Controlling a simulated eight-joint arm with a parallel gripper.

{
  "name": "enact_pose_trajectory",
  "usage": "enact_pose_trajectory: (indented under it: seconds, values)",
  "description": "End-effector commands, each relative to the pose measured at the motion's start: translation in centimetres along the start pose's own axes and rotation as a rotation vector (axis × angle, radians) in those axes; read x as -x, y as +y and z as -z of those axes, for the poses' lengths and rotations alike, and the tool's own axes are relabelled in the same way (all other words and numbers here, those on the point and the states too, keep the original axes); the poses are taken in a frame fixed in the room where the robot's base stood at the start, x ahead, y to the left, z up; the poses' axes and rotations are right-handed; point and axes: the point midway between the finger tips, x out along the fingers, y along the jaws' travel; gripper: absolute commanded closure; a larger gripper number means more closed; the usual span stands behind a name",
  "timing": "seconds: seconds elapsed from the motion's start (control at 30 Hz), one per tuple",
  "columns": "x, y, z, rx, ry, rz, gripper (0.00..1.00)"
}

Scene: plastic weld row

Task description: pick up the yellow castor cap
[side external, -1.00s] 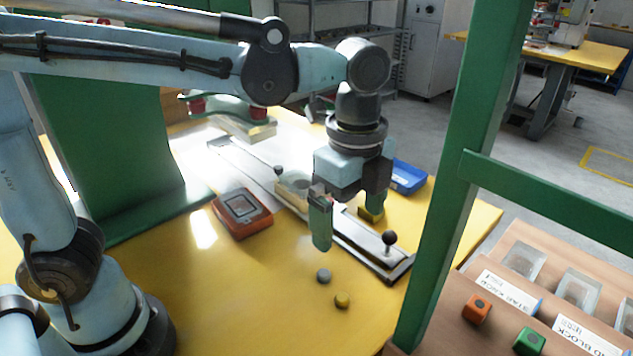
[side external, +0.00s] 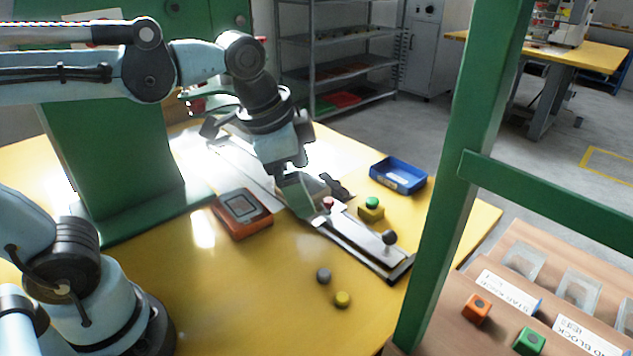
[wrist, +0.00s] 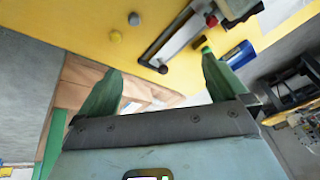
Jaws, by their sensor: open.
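The yellow castor cap (side external: 342,299) is a small round piece lying on the bare yellow table, in front of the long fixture. It also shows near the top of the wrist view (wrist: 115,37), beyond my left finger's tip. A similar grey cap (side external: 323,275) lies just behind it and also shows in the wrist view (wrist: 134,19). My gripper (side external: 314,203) is tilted over the fixture, behind and apart from both caps. Its two green fingers stand wide apart in the wrist view (wrist: 161,63), with nothing held between them.
The long fixture (side external: 350,236) with a black knob (side external: 389,237) lies behind the caps. An orange-brown box (side external: 242,214) stands left, a blue bin (side external: 399,176) and green-topped yellow button block (side external: 371,210) behind. A green post (side external: 455,180) rises at right. The front table is clear.

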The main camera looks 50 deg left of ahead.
Motion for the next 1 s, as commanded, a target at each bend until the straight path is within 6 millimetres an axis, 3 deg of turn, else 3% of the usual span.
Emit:
enact_pose_trajectory:
  seconds: [0.1, 0.33, 0.6, 1.0]
  values:
    - [-1.5, -1.4, -3.2, 0.278, 0.091, 0.075, 0.0]
    - [-3.1, -2.8, -6.5, 0.601, 0.218, 0.148, 0.02]
    - [-3.4, -2.9, -7.0, 0.653, 0.241, 0.157, 0.43]
    - [-3.4, -2.5, -6.2, 0.685, 0.217, 0.128, 0.43]
